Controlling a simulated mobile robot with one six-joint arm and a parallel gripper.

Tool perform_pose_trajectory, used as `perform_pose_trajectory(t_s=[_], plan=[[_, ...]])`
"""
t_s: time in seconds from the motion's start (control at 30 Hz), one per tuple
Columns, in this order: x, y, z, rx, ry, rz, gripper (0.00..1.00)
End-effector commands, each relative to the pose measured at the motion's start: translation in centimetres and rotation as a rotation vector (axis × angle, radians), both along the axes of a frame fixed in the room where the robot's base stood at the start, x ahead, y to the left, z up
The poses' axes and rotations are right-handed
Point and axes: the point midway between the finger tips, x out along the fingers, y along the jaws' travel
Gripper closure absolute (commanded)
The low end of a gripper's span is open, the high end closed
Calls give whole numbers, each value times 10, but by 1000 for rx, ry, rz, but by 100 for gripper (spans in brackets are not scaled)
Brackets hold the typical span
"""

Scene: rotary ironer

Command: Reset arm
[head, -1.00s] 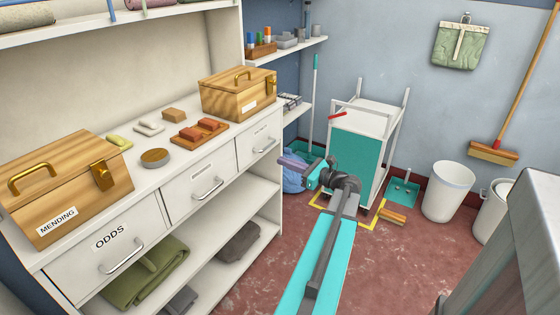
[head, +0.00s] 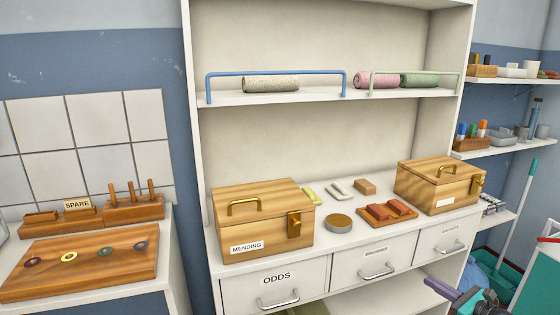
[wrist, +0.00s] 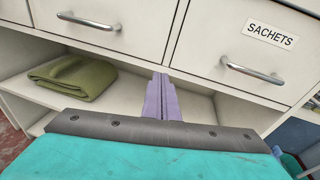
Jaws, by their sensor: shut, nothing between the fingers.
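My gripper (head: 432,284) shows at the lower right of the head view, in front of the drawer unit, with its purple fingers pointing left. In the wrist view the two purple fingers (wrist: 161,94) are together and hold nothing. They stand in front of the open shelf below the drawers, between a drawer with a bar handle and the drawer labelled SACHETS (wrist: 270,35). Most of my arm is outside the head view.
The counter holds a MENDING box (head: 262,222), a second wooden box (head: 440,187), and a red-block tray (head: 388,213). A folded green cloth (wrist: 72,77) lies on the lower shelf. Rolled towels (head: 271,84) lie above.

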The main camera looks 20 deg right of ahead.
Motion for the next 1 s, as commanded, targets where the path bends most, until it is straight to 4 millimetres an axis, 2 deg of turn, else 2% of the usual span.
perform_pose_trajectory(t_s=[0.03, 0.2, 0.5, 0.77, 1.0], plan=[[14, 18, -10, -16, 27, 38, 100], [50, 72, -49, -94, 117, 162, 100], [91, 172, -112, -247, 249, 407, 100], [104, 260, -162, -392, 336, 644, 100], [97, 337, -202, -533, 391, 881, 100]])
